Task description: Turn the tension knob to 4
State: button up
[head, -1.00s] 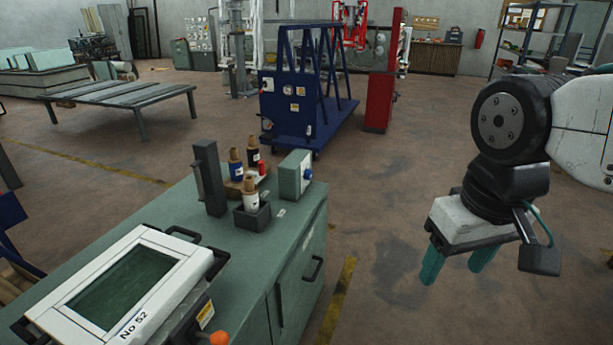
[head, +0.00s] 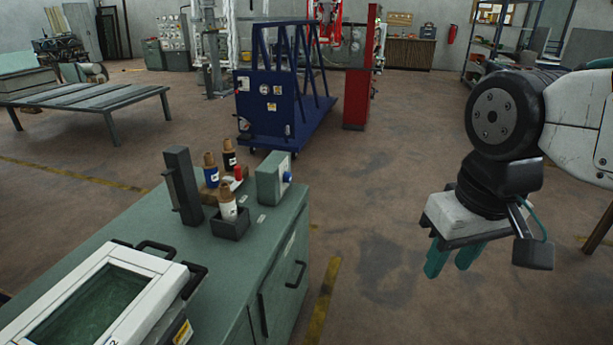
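A small grey-green box (head: 271,178) stands near the far right corner of the green cabinet top. A blue knob (head: 287,177) sits on its right side; any numbers on it are too small to read. My gripper (head: 453,262) hangs in the air to the right of the cabinet, well apart from the box. Its two teal fingers point down with a gap between them, and nothing shows between them.
The green cabinet (head: 200,262) holds a white-framed screen (head: 150,258), a dark upright post (head: 183,186) and several bottles, one in a dark holder (head: 231,224). A blue frame cart (head: 262,108) stands behind. Floor between cabinet and arm is clear.

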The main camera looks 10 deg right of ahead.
aim_at(286, 178)
jog(key=z, duration=0.35)
jog(key=i, duration=0.9)
jog(key=u, duration=0.55)
